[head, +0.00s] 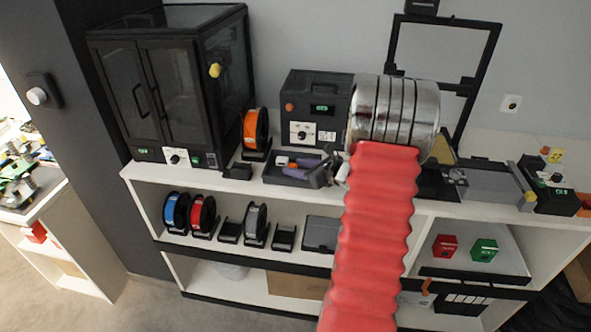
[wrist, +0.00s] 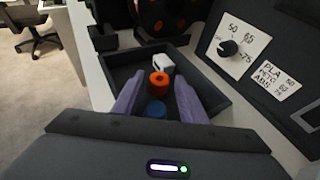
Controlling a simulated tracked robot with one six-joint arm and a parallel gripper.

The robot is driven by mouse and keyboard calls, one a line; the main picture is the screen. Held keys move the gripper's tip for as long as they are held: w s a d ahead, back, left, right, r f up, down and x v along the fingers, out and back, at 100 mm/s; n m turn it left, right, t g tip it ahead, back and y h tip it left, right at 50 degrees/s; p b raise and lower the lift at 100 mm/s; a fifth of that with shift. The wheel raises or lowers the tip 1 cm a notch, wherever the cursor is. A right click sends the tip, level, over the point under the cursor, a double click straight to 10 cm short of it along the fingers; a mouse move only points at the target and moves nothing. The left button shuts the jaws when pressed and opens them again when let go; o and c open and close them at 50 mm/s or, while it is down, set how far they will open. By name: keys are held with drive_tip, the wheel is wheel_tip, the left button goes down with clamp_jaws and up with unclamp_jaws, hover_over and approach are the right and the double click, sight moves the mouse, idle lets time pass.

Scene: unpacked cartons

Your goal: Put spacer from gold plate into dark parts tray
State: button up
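The dark parts tray (wrist: 215,88) lies on the shelf top, in front of a dark control box; it also shows in the head view (head: 272,181). In the wrist view an orange ring-like piece with a hole (wrist: 159,83), which looks like the spacer, is inside the tray. My gripper (wrist: 158,82) has its two lavender fingers apart on either side of it, with gaps visible, over the tray. A blue round piece (wrist: 156,108) lies nearer, between the fingers. A white piece (wrist: 162,64) is farther back in the tray.
The control box (head: 318,105) stands close behind the tray. An orange spool (head: 255,130) and a black enclosure (head: 175,90) stand to the left. A frame-shaped machine (head: 440,60) is behind my red-sleeved arm, which hides part of the shelf.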

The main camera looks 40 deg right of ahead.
idle(0.3)
drive_tip(key=v, duration=1.2)
idle(0.5)
